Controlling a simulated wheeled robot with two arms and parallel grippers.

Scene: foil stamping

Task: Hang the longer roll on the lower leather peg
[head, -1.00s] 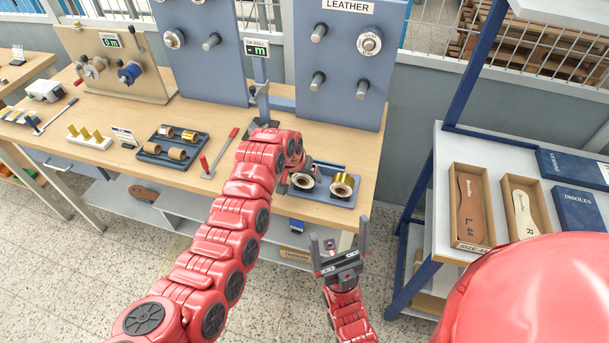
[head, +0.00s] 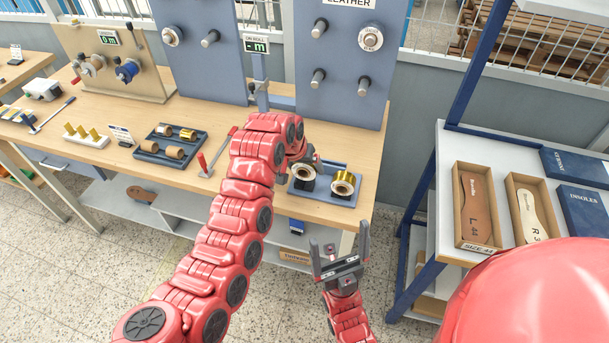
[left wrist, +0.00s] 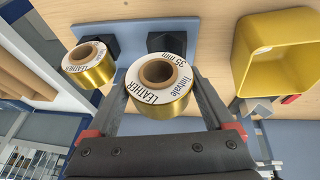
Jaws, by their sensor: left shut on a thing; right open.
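My left gripper (head: 304,168) is shut on a gold foil roll (head: 303,184) at the blue two-place stand (head: 341,201). In the left wrist view the held roll (left wrist: 160,98) sits between the fingers, its white face marked LEATHER and 35 mm. A second gold roll (head: 344,184) stands beside it on the stand; it also shows in the left wrist view (left wrist: 90,70). The LEATHER panel (head: 341,60) has two bare lower pegs, one left (head: 318,78) and one right (head: 363,86). My right gripper (head: 341,262) is open and empty, below the table edge.
A small display (head: 257,45) stands between the panels. A tray of rolls (head: 150,151) lies left on the table. A shelf with insole boxes (head: 477,205) is at right. A yellow bin (left wrist: 246,72) is near the left gripper.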

